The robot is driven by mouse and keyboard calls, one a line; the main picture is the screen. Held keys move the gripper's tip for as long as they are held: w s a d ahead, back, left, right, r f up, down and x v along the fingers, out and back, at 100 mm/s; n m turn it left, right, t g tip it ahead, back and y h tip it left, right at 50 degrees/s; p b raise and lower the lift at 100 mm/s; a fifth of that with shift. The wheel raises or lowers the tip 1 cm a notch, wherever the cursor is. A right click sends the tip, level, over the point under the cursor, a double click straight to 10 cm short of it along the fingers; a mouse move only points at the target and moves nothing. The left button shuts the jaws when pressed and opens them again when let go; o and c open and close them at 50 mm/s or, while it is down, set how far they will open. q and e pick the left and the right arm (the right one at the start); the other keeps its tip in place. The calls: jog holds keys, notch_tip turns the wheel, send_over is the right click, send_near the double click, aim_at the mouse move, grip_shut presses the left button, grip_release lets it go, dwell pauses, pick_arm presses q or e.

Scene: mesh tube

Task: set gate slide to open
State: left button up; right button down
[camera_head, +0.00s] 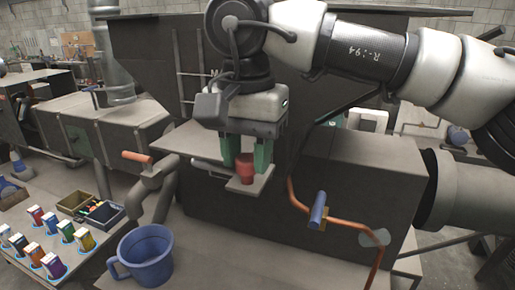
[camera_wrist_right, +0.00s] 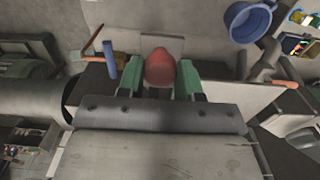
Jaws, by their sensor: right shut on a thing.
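The gate slide shows as a flat grey plate (camera_head: 251,183) with a red knob (camera_head: 246,172), sticking out from the front of the dark machine. My right gripper (camera_head: 246,156) points down with its green fingers on either side of the knob, and is shut on it. In the right wrist view the red knob (camera_wrist_right: 160,68) sits between the two green fingers (camera_wrist_right: 160,78). The slide's inner end is hidden behind the gripper and machine. My left gripper is not in view.
A copper pipe with a blue handle (camera_head: 317,210) stands right of the slide. A pipe with an orange handle (camera_head: 137,157) is at left. A blue mug (camera_head: 146,255) stands at front left, beside several small coloured boxes and a parts tray (camera_head: 107,219).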

jog(key=shift+r, duration=0.1)
jog(key=c, duration=0.7)
grip_release()
jog(key=shift+c, duration=0.2)
jog(key=shift+r, duration=0.45)
notch_tip(320, 180, up, 10)
